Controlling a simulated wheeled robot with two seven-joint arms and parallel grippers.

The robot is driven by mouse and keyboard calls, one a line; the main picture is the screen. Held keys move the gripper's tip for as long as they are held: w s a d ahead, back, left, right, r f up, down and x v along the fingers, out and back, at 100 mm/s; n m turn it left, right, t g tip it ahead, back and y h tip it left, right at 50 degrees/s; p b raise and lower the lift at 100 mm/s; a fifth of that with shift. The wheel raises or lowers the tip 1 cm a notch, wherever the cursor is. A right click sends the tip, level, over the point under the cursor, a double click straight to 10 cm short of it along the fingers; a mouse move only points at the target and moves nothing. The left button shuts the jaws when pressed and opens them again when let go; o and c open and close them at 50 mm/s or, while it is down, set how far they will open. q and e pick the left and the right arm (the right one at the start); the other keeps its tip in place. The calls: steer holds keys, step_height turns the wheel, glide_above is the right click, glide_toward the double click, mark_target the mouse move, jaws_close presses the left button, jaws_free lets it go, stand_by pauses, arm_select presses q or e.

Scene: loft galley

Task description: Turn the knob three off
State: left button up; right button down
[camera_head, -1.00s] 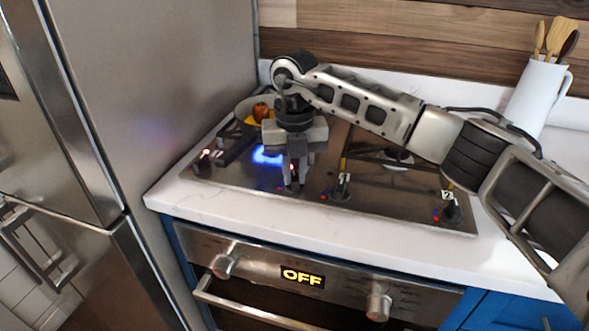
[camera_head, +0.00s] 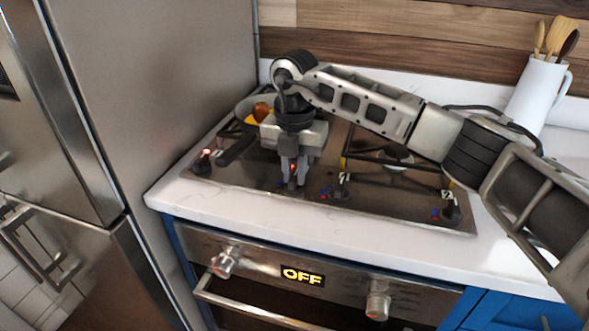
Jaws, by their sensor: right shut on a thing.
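My right gripper (camera_head: 293,178) points down over the front strip of the cooktop (camera_head: 390,211). It is shut on a dark knob, second from the left in the row; the fingers cover most of it and its number cannot be read. No flame shows on the cooktop. Other black knobs stand along the strip: one at far left (camera_head: 203,164), one just right of the gripper (camera_head: 341,190), and one at far right (camera_head: 451,211). My left gripper is not in view.
A pan (camera_head: 242,106) with food sits at the back left burner, partly behind my gripper. A white utensil jug (camera_head: 538,97) stands at the back right. Below are the oven knobs and an "OFF" display (camera_head: 302,276). A steel fridge (camera_head: 180,90) rises at left.

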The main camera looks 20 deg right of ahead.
mark_target(295, 176)
steer(key=shift+r, duration=0.1)
steer(key=c, duration=1.4)
jaws_free()
step_height(295, 176, up, 16)
steer(key=b, duration=0.1)
